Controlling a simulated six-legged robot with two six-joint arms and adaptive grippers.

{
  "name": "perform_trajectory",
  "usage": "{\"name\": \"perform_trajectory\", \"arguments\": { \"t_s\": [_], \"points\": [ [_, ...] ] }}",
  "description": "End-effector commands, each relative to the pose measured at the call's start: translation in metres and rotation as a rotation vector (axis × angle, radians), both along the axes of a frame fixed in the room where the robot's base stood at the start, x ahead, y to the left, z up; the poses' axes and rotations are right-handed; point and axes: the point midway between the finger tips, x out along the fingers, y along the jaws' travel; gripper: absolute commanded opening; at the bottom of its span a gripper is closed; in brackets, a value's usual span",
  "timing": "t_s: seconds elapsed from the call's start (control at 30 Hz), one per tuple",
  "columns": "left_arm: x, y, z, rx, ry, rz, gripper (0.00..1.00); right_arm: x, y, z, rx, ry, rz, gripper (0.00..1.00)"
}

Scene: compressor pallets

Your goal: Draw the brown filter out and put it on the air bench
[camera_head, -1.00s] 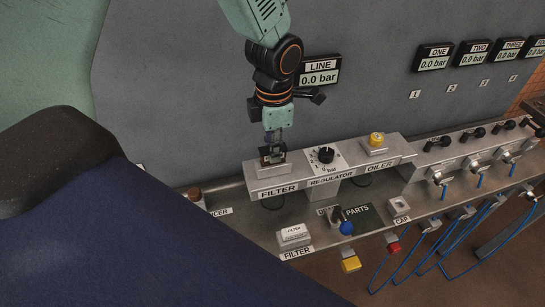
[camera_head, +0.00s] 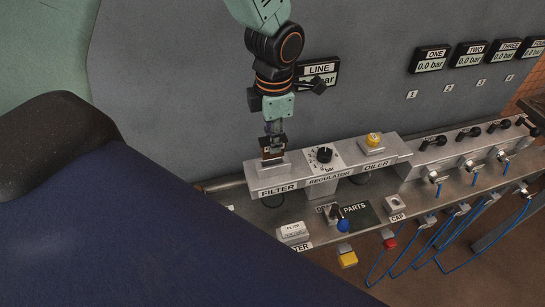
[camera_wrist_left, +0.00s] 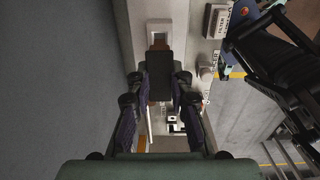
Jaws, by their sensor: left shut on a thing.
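My left gripper (camera_head: 273,130) is shut on the brown filter (camera_head: 272,148), a small dark brown block, above the grey housing labelled FILTER (camera_head: 268,180). The filter is upright and stands up out of the housing top. I cannot tell whether its lower end is clear. In the left wrist view a dark block (camera_wrist_left: 160,75) sits between my fingers, with a pale square opening (camera_wrist_left: 158,35) beyond it. The metal air bench (camera_head: 292,211) runs below the housing. My right gripper is not in the head view.
A white box marked FILTER (camera_head: 292,231) lies on the bench. The regulator (camera_head: 325,156) and yellow-knobbed oiler (camera_head: 373,141) stand right of the filter housing. A dark PARTS mat (camera_head: 362,214) and a CAP holder (camera_head: 396,205) are in front. The wall is close behind.

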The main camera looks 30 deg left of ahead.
Motion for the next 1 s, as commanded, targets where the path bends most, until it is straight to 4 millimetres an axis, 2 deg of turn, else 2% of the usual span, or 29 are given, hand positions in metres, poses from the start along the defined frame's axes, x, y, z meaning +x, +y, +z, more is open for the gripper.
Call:
{"name": "perform_trajectory", "arguments": {
  "t_s": [0.3, 1.0],
  "points": [
    [-0.0002, -0.0003, 0.0117, 0.000, 0.000, 0.000, 0.00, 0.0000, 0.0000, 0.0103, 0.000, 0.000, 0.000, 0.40],
    [-0.0016, -0.0011, 0.0104, 0.000, 0.001, -0.038, 0.00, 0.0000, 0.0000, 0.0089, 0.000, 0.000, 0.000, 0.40]
  ]
}}
